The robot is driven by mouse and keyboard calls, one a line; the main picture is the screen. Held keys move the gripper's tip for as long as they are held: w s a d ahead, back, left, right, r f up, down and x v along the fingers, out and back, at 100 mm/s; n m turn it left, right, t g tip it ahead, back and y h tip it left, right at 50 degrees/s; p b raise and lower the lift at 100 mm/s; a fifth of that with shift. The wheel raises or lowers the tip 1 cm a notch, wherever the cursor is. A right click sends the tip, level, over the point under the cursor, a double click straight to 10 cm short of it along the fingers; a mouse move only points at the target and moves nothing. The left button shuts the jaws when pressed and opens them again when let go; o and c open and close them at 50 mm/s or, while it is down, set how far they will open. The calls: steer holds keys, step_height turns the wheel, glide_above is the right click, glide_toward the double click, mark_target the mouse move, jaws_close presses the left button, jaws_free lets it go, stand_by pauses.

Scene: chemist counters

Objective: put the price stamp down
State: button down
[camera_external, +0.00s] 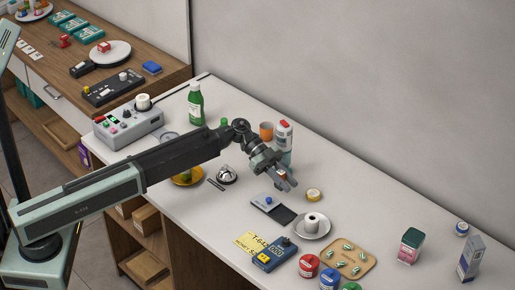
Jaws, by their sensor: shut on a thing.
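My gripper (289,184) is above the white counter, pointing down and to the right. Its jaws are shut on the price stamp (278,185), a small thing of which little shows between the dark fingers. The grip appears to be above the counter, but the exact height is hard to tell. Below it lies a flat grey case with a dark pad (283,215) and a small blue spot on its grey part.
A white saucer with a roll (311,225) and a yellow tape roll (314,194) lie right of the gripper. A white bottle with a red cap (285,135) stands close behind it. A bell (226,175) is to the left.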

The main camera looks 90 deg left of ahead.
mark_target(286, 204)
step_height(286, 204, down, 6)
steer(key=b, duration=0.4)
steer(key=shift+r, duration=0.3)
steer(key=shift+f, duration=0.2)
steer(key=c, duration=1.3)
jaws_free()
